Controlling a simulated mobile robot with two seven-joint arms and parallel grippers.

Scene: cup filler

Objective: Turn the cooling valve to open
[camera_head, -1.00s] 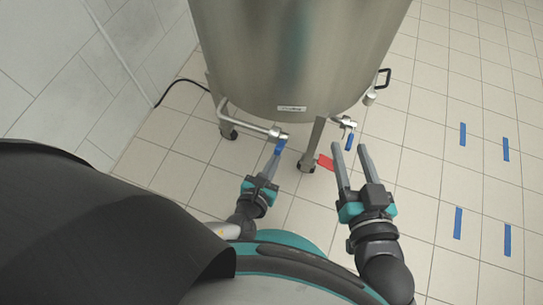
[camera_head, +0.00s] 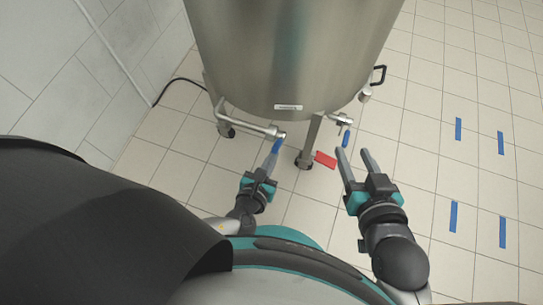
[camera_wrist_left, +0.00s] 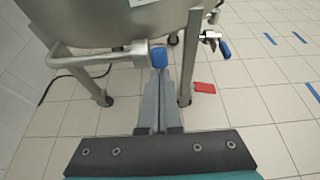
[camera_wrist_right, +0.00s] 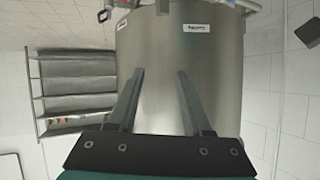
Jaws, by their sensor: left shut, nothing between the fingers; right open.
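A steel tank (camera_head: 290,60) stands on legs. A pipe at its lower left ends in a valve with a blue handle (camera_head: 278,145), which also shows in the left wrist view (camera_wrist_left: 160,57). A second valve with a blue handle (camera_head: 346,138) sits under the tank's right side; it shows in the left wrist view (camera_wrist_left: 224,48). I cannot tell which is the cooling valve. My left gripper (camera_head: 273,156) is shut and empty, its tips at the left blue handle; contact is unclear. My right gripper (camera_head: 353,152) is open and empty, just in front of the right handle.
A red block (camera_head: 325,160) lies on the floor beside a tank leg (camera_head: 309,140). A black cable (camera_head: 180,84) runs left to the wall. Blue tape marks (camera_head: 453,216) lie on clear floor at right. Shelves (camera_wrist_right: 75,85) show in the right wrist view.

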